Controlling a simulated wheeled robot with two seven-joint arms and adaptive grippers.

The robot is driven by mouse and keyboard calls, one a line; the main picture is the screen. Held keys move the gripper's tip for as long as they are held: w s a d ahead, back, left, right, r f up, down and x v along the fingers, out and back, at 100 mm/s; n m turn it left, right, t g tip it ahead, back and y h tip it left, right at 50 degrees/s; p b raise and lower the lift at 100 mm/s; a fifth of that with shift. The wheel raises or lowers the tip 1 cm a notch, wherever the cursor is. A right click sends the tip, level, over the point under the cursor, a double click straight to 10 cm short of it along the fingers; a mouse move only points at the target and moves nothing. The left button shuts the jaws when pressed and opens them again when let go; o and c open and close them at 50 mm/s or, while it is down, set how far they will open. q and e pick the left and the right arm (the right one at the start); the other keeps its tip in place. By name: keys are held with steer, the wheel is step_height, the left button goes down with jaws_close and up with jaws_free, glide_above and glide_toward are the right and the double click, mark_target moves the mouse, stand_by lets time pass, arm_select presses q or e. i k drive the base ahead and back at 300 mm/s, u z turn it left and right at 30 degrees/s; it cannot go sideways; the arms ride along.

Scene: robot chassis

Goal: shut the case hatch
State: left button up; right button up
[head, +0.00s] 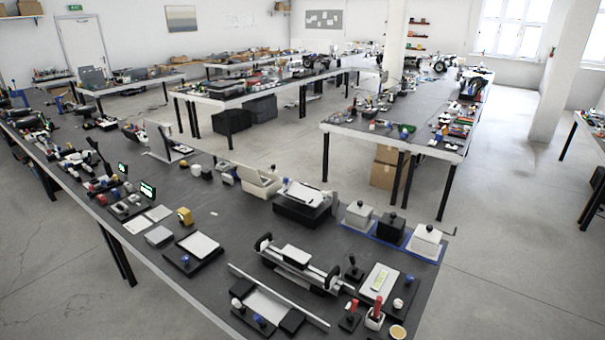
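A beige case (258,187) stands toward the back of the near dark table, just right of the middle of its length. Its lid (264,174) looks raised and tilted, though the case is small in the head view. I cannot make out a latch or what lies inside. Neither of my grippers is in view.
The near table (215,220) is crowded. A black box with a white top (304,195) stands right beside the case. Lidded boxes (426,240) stand on a blue mat farther right. A rail device (298,262) and a yellow object (184,216) lie nearer.

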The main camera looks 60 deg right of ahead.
mark_target(247, 174)
steer(key=z, duration=0.1)
steer(key=i, duration=1.9)
steer(key=z, duration=1.9)
